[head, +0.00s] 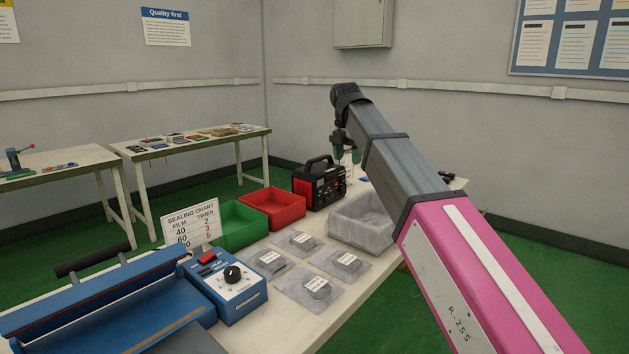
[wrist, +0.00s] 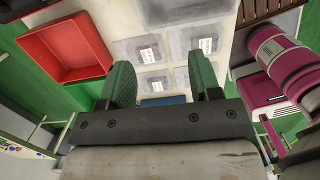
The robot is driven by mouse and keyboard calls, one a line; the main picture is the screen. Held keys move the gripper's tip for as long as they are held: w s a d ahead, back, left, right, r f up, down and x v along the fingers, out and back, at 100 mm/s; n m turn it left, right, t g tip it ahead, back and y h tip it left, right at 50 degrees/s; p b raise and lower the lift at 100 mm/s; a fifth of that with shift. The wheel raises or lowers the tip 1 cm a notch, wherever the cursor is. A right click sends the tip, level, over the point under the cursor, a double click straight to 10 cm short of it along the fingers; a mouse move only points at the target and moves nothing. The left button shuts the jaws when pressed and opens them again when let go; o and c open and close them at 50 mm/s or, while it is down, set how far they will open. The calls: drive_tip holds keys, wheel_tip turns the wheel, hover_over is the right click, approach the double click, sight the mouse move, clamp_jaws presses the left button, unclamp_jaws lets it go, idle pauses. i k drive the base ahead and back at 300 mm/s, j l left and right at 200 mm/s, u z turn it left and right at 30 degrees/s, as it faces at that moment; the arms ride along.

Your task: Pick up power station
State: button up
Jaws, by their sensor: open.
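The power station (head: 322,190) is a black and red box with a carrying handle on top. It stands upright at the far end of the workbench, beside the red bin, in the head view. My gripper (head: 347,155) hangs over the right side of the power station in the head view, apart from its handle as far as I can see. In the wrist view my gripper (wrist: 162,82) shows two green fingers spread wide with nothing between them. A dark shape at the top left of the wrist view is cut off, and I cannot tell if it is the power station.
A red bin (head: 273,208), green bin (head: 238,228) and grey bin (head: 362,222) stand on the bench. Several flat packets (head: 310,287) lie nearer, beside a blue sealing machine (head: 232,283) and a sign (head: 192,219). The red bin also shows in the wrist view (wrist: 66,48).

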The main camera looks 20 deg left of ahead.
sight(321, 183)
drive_tip(key=i+j, duration=0.35)
drive_tip(key=j, duration=0.15)
drive_tip(key=i+j, duration=0.4)
drive_tip(key=j, duration=0.1)
